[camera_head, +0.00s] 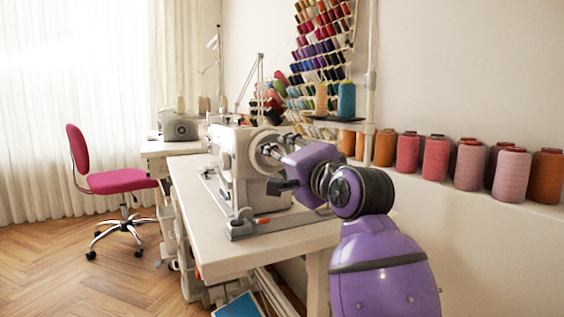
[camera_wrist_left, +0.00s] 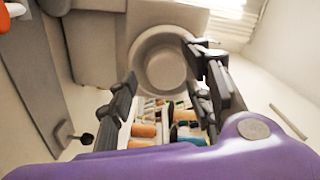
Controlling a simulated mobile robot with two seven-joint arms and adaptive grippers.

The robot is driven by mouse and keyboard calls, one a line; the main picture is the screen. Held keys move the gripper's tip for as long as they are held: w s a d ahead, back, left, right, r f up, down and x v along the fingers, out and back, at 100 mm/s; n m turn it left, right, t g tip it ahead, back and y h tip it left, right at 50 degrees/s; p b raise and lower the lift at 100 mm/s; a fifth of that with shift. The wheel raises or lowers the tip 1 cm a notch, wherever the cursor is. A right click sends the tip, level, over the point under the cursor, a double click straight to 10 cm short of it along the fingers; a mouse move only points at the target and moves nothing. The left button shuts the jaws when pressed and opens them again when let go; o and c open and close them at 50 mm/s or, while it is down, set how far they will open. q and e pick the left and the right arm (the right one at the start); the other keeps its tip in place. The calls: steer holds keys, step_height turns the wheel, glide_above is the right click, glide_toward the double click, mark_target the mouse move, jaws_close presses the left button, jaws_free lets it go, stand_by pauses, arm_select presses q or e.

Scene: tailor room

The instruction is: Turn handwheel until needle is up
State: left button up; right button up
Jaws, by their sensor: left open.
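The white sewing machine (camera_head: 241,170) stands on a pale table. Its round handwheel (camera_head: 258,140) is on the end facing me, partly hidden by my gripper in the head view. In the left wrist view the grey handwheel (camera_wrist_left: 160,72) lies straight ahead, between the fingertips. My left gripper (camera_head: 270,168) is open at the handwheel, with one finger on each side of it, as the left wrist view (camera_wrist_left: 160,60) shows. I cannot tell whether the fingers touch it. The needle cannot be made out in either view. My right gripper is out of view.
The pale table (camera_head: 197,205) has bare room left of the machine. Large thread cones (camera_head: 436,158) line a ledge along the right wall. A thread rack (camera_head: 325,45) hangs behind. A pink chair (camera_head: 110,180) stands on the floor at left.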

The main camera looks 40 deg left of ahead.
arm_select(q)
steer(key=v, duration=1.2)
steer(key=shift+f, duration=0.15)
